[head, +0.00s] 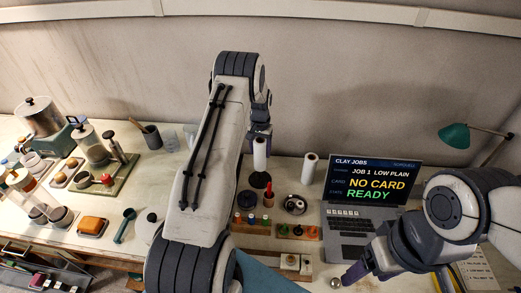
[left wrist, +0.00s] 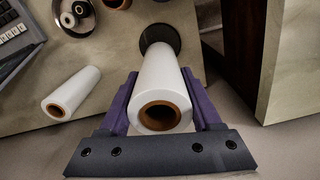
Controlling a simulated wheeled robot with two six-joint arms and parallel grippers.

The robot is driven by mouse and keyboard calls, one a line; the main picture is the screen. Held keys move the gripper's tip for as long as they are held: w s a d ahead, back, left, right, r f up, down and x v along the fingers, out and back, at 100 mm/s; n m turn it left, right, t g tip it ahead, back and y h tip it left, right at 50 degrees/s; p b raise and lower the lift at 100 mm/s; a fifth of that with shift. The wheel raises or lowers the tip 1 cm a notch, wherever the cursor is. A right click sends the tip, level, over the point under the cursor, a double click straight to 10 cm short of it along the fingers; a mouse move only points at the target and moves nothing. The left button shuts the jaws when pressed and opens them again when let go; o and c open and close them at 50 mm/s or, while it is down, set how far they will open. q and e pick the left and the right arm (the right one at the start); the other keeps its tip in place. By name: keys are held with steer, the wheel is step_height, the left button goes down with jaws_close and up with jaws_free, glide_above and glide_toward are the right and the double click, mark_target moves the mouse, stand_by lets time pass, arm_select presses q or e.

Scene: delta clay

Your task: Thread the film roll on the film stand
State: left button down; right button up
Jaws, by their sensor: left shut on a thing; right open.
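A white film roll (head: 260,156) is upright in my left gripper (head: 260,136), just above a dark round base (head: 260,180), which I take for the film stand. In the left wrist view my left gripper (left wrist: 161,90) has its purple fingers on both sides of the roll (left wrist: 165,80), and the roll's brown core faces the camera. The dark base (left wrist: 160,37) shows beyond its far end. The stand's post is hidden, so I cannot tell whether the core is around it. My right gripper (head: 352,275) is low at the front right, open and empty.
A second white roll (head: 309,168) stands to the right, beside the laptop (head: 370,185). A table edge shows in the left wrist view (left wrist: 40,129).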

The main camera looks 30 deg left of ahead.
mark_target(260, 140)
arm_select(q)
steer(key=shift+f+b, duration=0.65)
steer(key=shift+f, duration=0.3)
jaws_free()
steer(key=shift+r+p, duration=2.15)
steer(key=shift+r, duration=1.4)
